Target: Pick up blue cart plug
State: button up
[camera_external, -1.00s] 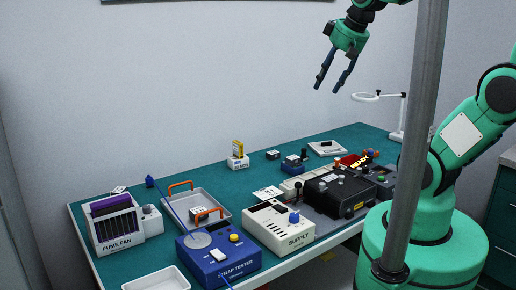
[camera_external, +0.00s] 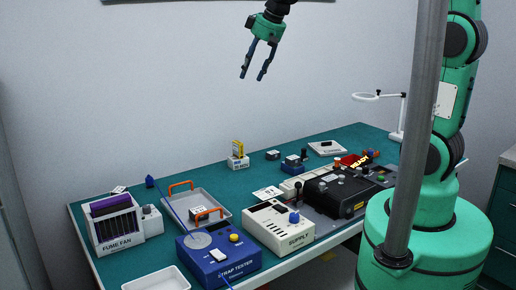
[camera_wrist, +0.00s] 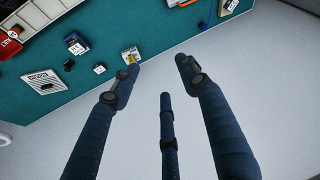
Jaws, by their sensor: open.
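No part is clearly readable as the blue cart plug. Small blue parts in the external view are a block with a black top (camera_external: 292,163) near the back middle, a blue piece (camera_external: 150,181) at the left, and a blue knob (camera_external: 294,217) on the white SUPPLY box (camera_external: 278,228). A blue and black block also shows in the wrist view (camera_wrist: 75,43). My gripper (camera_external: 252,77) is open and empty, high above the table with its fingers pointing down. In the wrist view its dark blue fingers (camera_wrist: 158,68) are spread with nothing between them.
The green table (camera_external: 222,183) carries a blue STRAP TESTER (camera_external: 220,260), a grey tray with orange handles (camera_external: 181,197), a FUME FAN rack (camera_external: 118,228), a black unit (camera_external: 342,193) and a magnifier lamp (camera_external: 403,115). A grey pole (camera_external: 418,130) stands before my arm.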

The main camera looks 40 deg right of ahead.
jog(key=w+a+f+n+p, duration=0.1)
jog(key=w+a+f+p, duration=0.1)
jog(key=w+a+f, duration=0.6)
jog(key=w+a+f+n+p, duration=0.15)
jog(key=w+a+f, duration=0.3)
jog(key=w, duration=0.45)
jog(key=w+a+f+n+p, duration=0.1)
jog(key=w+a+f, duration=0.3)
jog(key=a+f, duration=0.2)
jog(key=w+a+f+g+y+p, duration=0.1)
jog(key=w+a+f+p, duration=0.1)
jog(key=w+a+f, duration=0.2)
jog(key=a+f, duration=0.3)
jog(key=f, duration=0.4)
jog(key=shift+n, duration=0.35)
jog(key=shift+a+f, duration=0.1)
jog(key=shift+f, duration=0.1)
send_near(149, 181)
jog(key=w, duration=0.2)
jog(key=shift+w+a+f+p, duration=0.15)
jog(key=shift+f+p, duration=0.15)
jog(key=shift+f, duration=0.95)
jog(key=shift+f, duration=0.15)
jog(key=shift+p+x, duration=0.4)
jog(key=shift+x, duration=2.05)
